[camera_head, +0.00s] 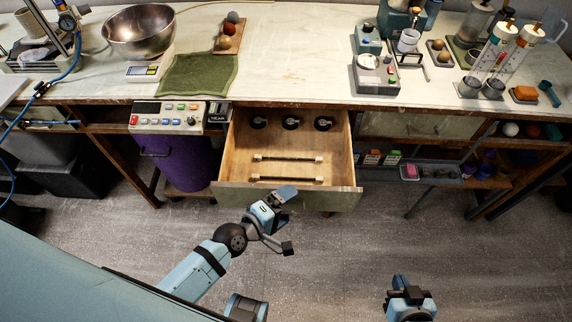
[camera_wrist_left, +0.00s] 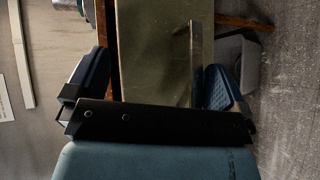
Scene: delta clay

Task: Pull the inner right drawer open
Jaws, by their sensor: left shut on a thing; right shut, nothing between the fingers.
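A wooden drawer (camera_head: 238,165) with a pale green front stands pulled out from the bench, left of the picture's middle right section. My left gripper (camera_head: 286,222) is low in front of it. In the left wrist view the green drawer front (camera_wrist_left: 150,50) and its handle (camera_wrist_left: 195,50) lie beyond the fingers (camera_wrist_left: 150,90). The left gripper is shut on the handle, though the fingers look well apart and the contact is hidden. Another green drawer front (camera_head: 420,125) further right is closed. My right gripper (camera_head: 402,284) is low over the floor at the right, shut and empty.
The open drawer holds three black round objects (camera_head: 290,122) and two rods (camera_head: 287,179). A control panel (camera_head: 168,117) and purple drum (camera_head: 185,165) stand left of it. A small tray (camera_head: 432,174) sits right. The bench top is crowded at both ends; floor in front is clear.

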